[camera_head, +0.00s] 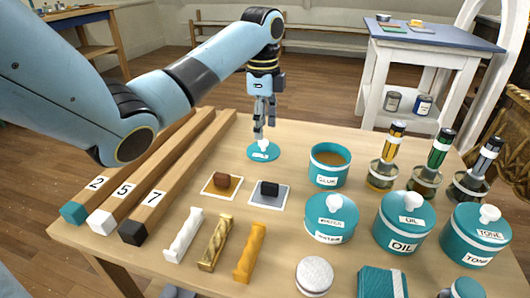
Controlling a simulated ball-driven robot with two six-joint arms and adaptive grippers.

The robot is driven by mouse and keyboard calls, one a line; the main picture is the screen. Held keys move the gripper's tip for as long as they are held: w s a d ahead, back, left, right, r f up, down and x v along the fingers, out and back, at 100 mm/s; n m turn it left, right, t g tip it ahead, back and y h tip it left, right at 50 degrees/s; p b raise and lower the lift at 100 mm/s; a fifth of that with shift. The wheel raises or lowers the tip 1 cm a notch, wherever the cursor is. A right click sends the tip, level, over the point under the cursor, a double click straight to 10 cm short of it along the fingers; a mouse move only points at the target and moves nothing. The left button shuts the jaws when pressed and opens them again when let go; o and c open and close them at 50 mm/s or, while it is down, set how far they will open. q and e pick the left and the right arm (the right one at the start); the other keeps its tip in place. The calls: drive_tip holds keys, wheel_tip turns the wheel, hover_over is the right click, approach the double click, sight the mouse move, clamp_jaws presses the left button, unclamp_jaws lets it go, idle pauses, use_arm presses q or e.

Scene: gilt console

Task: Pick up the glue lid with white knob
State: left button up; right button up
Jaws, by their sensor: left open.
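The glue lid (255,155) is a teal disc with a white knob and a small white label, lying flat on the table at the back middle. My left gripper (264,131) points straight down over it, with its fingertips just above or around the knob. It is open; whether a finger touches the knob I cannot tell. The open teal GLUE pot (328,181), with amber contents, stands to the right of the lid. My right gripper is not in view.
Three wooden bars (187,158) numbered 2, 5 and 7 lie on the left. Several brush jars (382,175) stand at the back right. Lidded teal pots for WATER (331,236), OIL (402,245) and TONE (476,258) stand in front. Two small blocks on cards (222,194) lie nearer than the lid.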

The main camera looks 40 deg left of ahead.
sight(265, 141)
use_arm(q)
drive_tip(key=f, duration=0.1)
drive_tip(key=f+b, duration=0.1)
drive_tip(key=f, duration=0.1)
drive_tip(key=f+b, duration=0.1)
drive_tip(key=f, duration=0.1)
drive_tip(key=shift+w+f, duration=0.15)
drive_tip(key=shift+w, duration=0.25)
drive_tip(key=shift+c, duration=0.6)
drive_tip(key=c, duration=0.5)
clamp_jaws()
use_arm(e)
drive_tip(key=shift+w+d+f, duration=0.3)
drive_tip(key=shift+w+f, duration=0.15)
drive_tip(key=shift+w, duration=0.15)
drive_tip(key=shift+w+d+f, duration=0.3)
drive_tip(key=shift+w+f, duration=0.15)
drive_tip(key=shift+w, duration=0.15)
